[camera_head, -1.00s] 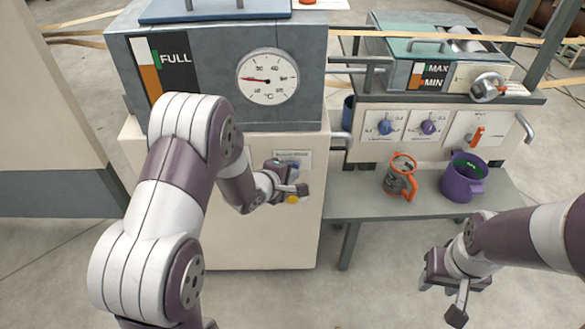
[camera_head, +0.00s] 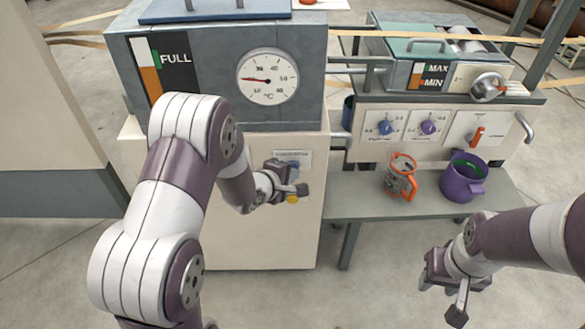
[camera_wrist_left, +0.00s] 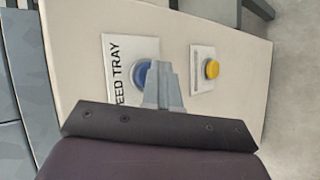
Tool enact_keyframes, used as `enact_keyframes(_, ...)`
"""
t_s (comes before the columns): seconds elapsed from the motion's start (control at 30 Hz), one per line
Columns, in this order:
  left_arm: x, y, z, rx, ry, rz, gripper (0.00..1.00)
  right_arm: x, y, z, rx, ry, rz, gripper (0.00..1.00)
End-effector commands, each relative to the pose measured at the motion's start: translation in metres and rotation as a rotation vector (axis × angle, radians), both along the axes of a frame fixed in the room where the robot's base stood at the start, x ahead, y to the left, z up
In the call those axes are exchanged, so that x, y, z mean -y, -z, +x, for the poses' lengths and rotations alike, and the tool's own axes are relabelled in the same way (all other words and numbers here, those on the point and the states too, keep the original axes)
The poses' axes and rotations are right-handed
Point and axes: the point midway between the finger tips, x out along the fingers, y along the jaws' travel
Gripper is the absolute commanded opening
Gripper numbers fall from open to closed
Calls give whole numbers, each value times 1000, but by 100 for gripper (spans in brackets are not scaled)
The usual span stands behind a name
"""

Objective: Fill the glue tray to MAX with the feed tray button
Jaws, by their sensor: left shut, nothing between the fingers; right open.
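The glue tray (camera_head: 398,47) sits on the machine at the right, under a green lid. Its MAX/MIN gauge (camera_head: 431,75) shows an orange strip in the lower part; the exact level is too small to read. The blue feed tray button (camera_wrist_left: 143,73) is on the cabinet front beside a FEED TRAY label (camera_wrist_left: 117,75). My left gripper (camera_head: 300,189) is shut and empty at this button. Its fingertips (camera_wrist_left: 163,72) partly cover the button in the wrist view; I cannot tell whether they touch or press it. My right gripper (camera_head: 440,299) is open and empty in front of the bench.
A yellow button (camera_wrist_left: 212,69) is close beside the blue one. Above stands a tank with a FULL gauge (camera_head: 165,60) and a temperature dial (camera_head: 267,76).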

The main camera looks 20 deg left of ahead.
Motion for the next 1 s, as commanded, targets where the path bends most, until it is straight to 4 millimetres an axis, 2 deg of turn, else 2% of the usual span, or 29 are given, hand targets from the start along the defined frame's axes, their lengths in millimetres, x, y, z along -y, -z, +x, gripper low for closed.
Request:
enact_keyframes(0.27,0,-1,0,2,0,-1,0,0,-1,0,0,0,0,43)
enact_keyframes(0.6,4,-1,-15,0,-1,-1,0,0,-7,0,0,0,0,43)
enact_keyframes(0.9,5,0,-17,0,0,0,0,0,-7,0,0,0,0,43)
enact_keyframes(1.0,7,-1,-24,-1,2,0,0,0,-9,0,0,0,0,43)
